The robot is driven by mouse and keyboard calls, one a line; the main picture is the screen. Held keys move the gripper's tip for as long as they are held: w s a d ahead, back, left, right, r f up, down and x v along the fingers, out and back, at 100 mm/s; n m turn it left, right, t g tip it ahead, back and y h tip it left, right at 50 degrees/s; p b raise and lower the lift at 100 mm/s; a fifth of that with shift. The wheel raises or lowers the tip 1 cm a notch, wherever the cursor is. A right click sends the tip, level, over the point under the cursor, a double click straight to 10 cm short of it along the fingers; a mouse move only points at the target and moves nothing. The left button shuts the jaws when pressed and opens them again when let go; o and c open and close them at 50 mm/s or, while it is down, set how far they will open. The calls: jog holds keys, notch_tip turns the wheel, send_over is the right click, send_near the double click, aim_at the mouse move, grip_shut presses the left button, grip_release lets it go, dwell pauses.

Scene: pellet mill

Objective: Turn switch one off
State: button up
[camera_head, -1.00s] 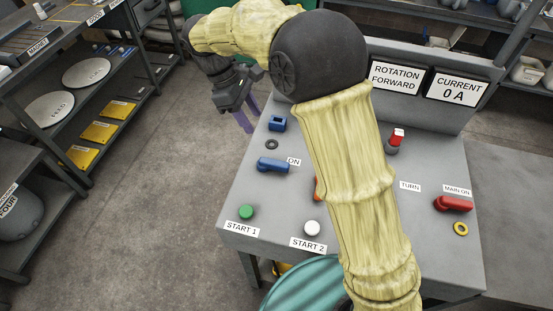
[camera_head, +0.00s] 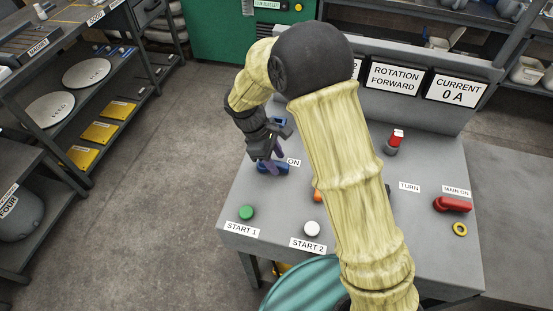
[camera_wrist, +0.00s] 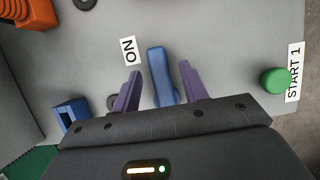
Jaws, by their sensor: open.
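The blue switch handle (camera_head: 284,169) lies on the left part of the grey console, beside a white ON label (camera_head: 293,162). I take it for switch one; no number on it can be read. My gripper (camera_head: 269,164) is over this handle in the head view and partly covers it. In the wrist view, the blue handle (camera_wrist: 160,77) lies between the two purple fingers of my open gripper (camera_wrist: 162,82), with a gap on each side. I cannot tell how far the fingertips are above the console.
Green START 1 (camera_head: 247,212) and white START 2 (camera_head: 311,228) buttons stand at the front. A red MAIN ON handle (camera_head: 453,204) is at the right. A small blue block (camera_wrist: 70,113) stands near my gripper. My arm hides the console's middle.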

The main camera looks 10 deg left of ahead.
jog(key=shift+d+f, duration=0.25)
jog(key=shift+f, duration=0.2)
jog(key=shift+c, duration=0.4)
grip_shut()
